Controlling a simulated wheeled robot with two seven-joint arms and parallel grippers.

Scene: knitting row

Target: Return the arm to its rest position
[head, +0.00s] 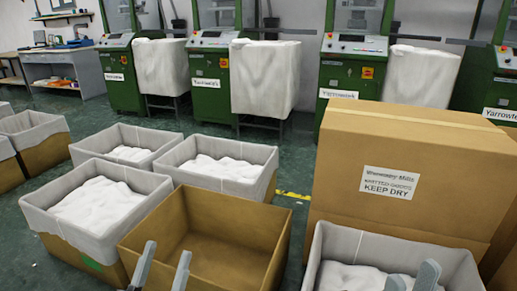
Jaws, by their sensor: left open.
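My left gripper (164,268) shows at the bottom edge, its two grey fingers pointing up and apart with nothing between them. It is in front of an empty brown cardboard box (205,275). My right gripper (412,280) shows at the bottom right, only its fingertips in view. They stand apart in front of a lined box (455,262) with white fabric in it. No fabric is seen between the tips. The rest of both arms is out of view.
Lined boxes of white fabric (90,205) stand at the left and centre. A large closed carton (400,150) labelled KEEP DRY rises at the right. Green knitting machines (215,80) with hanging white fabric line the back. Green floor (300,160) shows between the boxes and machines.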

